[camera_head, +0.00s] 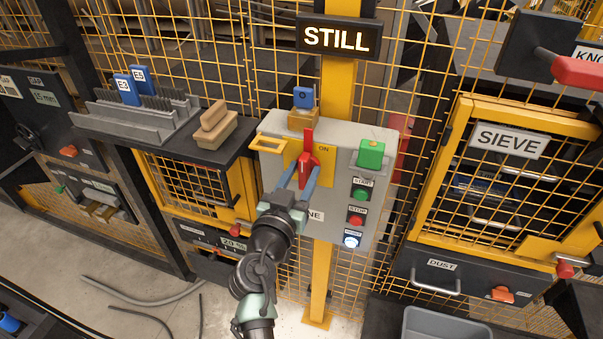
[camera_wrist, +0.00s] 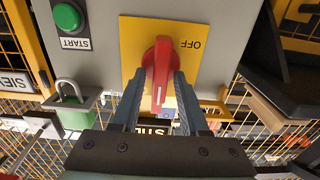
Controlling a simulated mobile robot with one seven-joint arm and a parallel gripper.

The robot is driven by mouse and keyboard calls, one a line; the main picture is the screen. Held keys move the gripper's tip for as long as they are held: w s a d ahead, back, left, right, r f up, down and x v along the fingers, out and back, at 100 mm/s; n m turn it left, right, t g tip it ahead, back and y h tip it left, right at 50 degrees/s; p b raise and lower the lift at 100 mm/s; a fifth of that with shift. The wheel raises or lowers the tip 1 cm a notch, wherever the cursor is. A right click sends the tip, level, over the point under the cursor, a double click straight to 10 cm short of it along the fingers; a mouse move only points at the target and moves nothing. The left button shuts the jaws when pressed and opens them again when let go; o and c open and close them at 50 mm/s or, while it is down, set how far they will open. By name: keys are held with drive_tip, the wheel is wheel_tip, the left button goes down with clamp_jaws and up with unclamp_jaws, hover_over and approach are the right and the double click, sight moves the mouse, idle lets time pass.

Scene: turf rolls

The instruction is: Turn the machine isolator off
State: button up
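The machine isolator is a red rotary handle (camera_head: 305,168) on a yellow plate, on the front of a grey control box (camera_head: 274,132). Its handle points upward in the head view, and the plate's ON label (camera_head: 324,150) shows at upper right. In the upside-down wrist view the red handle (camera_wrist: 159,72) fills the middle, and an OFF label (camera_wrist: 190,44) is beside it on the plate (camera_wrist: 135,32). My gripper (camera_head: 302,172) is at the handle, with one blue finger on each side.
A green START button (camera_head: 360,193), a red STOP button (camera_head: 356,220) and a lit button (camera_head: 351,241) are right of the isolator. A yellow post (camera_head: 340,85) stands behind the box.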

clamp_jaws()
drive_tip(key=shift+n, duration=0.3)
drive_tip(key=n+b, duration=0.1)
drive_tip(key=n, duration=0.2)
drive_tip(key=shift+a+f+n+b, duration=0.15)
drive_tip(key=shift+n+b, duration=0.15)
drive_tip(key=shift+b, duration=0.1)
drive_tip(key=n, duration=0.4)
drive_tip(key=shift+w+a+n, duration=0.1)
drive_tip(key=shift+a+n, duration=0.05)
drive_tip(key=shift+n, duration=0.15)
drive_tip(key=shift+a+f+n+p, duration=0.1)
drive_tip(key=shift+f+n+p, duration=0.1)
drive_tip(key=shift+n, duration=2.05)
drive_tip(key=shift+f+n+p, duration=0.1)
drive_tip(key=shift+n+p, duration=0.1)
drive_tip(key=shift+n, duration=2.05)
